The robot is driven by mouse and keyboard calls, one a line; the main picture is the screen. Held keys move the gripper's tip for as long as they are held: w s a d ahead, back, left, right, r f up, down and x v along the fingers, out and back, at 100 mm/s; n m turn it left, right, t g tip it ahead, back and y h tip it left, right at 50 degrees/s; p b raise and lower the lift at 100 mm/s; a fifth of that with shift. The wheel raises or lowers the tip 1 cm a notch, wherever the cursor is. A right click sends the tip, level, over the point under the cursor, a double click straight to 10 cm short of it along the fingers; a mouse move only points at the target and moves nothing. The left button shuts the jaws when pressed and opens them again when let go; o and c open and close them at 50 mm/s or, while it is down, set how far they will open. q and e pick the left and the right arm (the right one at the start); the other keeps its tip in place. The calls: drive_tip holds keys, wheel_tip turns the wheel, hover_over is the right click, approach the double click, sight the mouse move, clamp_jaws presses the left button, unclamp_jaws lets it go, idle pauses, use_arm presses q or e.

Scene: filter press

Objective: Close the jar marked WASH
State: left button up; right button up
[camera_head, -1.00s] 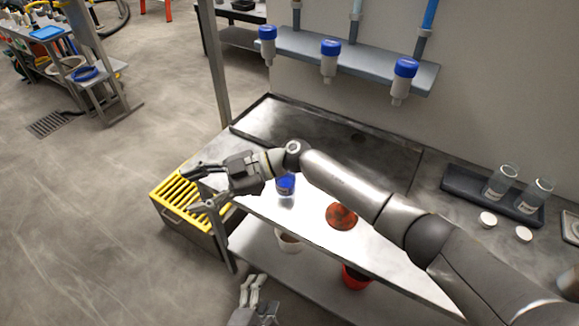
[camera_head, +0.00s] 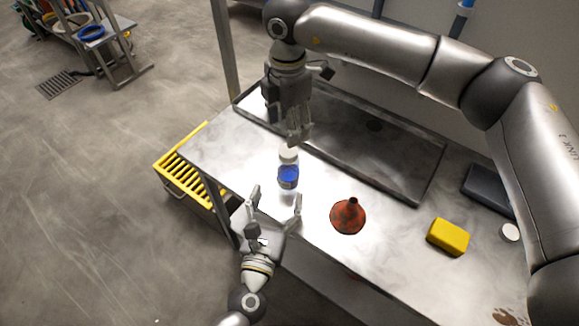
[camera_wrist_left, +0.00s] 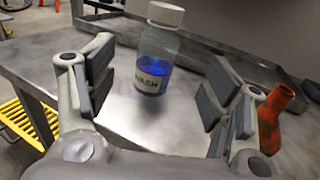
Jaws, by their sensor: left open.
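The jar marked WASH (camera_head: 288,177) stands upright on the metal bench, clear with blue contents. In the left wrist view the jar (camera_wrist_left: 154,75) shows its WASH label and a white lid (camera_wrist_left: 166,13) on its mouth; whether it is tight cannot be told. The lid (camera_head: 288,156) also shows in the head view. My left gripper (camera_head: 275,197) is open in front of the jar, its fingers to either side and apart from it. My right gripper (camera_head: 298,137) points down just above and behind the lid; its finger gap is unclear, as is any contact.
A rusty red funnel (camera_head: 348,217) stands right of the jar, close to my left gripper's right finger. A yellow block (camera_head: 448,237) lies farther right. A sunken basin (camera_head: 390,150) is behind. A yellow slatted crate (camera_head: 190,180) is beside the bench's left end.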

sight(285, 171)
use_arm(q)
drive_tip(key=shift+s, duration=0.1)
use_arm(e)
drive_tip(key=shift+s, duration=0.1)
use_arm(q)
drive_tip(key=shift+w, duration=0.35)
drive_tip(key=x, duration=1)
drive_tip(key=shift+w+d, duration=0.15)
